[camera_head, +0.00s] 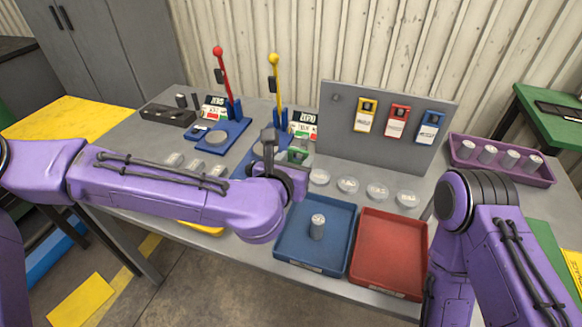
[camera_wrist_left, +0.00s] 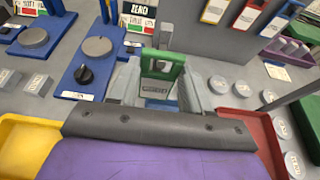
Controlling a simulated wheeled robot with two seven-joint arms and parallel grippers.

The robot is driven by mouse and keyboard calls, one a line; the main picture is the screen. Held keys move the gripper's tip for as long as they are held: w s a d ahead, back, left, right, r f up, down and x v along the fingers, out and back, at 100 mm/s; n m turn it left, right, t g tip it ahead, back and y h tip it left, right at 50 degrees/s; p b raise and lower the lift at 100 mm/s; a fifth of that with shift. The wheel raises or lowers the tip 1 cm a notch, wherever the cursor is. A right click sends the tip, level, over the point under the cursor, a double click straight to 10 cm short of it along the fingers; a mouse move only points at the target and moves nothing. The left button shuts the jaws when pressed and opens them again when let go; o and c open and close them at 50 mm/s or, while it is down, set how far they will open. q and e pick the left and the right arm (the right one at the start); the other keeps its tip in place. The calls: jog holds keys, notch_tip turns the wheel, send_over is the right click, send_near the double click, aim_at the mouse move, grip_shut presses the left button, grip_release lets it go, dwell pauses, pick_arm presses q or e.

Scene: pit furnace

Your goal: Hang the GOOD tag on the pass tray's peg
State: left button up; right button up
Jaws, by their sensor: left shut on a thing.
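The green tag (camera_head: 298,154) is held upright by my left gripper (camera_head: 284,155) above the middle of the table. In the left wrist view the green tag (camera_wrist_left: 161,72) sits between the two grey fingers of that gripper (camera_wrist_left: 160,92); its dark label is too small to read. A blue tray (camera_head: 285,246) holding one metal cylinder (camera_head: 317,227) and an empty red tray (camera_head: 390,250) lie at the front edge. A yellow tray (camera_head: 200,228) is mostly hidden behind my left arm. I cannot read which tray is pass, and no tray peg is clearly visible. My right gripper is out of view.
A grey board (camera_head: 385,150) stands behind, with yellow (camera_head: 366,115), red (camera_head: 396,122) and blue (camera_head: 428,127) tags and a bare spot at left. Gauges with red (camera_head: 226,80) and yellow levers (camera_head: 275,80) stand at the back. A purple tray (camera_head: 500,180) holds several cylinders.

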pick_arm(q)
jog(key=shift+w+d, duration=0.2)
jog(key=shift+w, duration=0.35)
jog(key=shift+w+d+f+b, duration=0.2)
jog(key=shift+w+f+b, duration=0.35)
jog(key=shift+w, duration=0.15)
jog(key=o, duration=1.1)
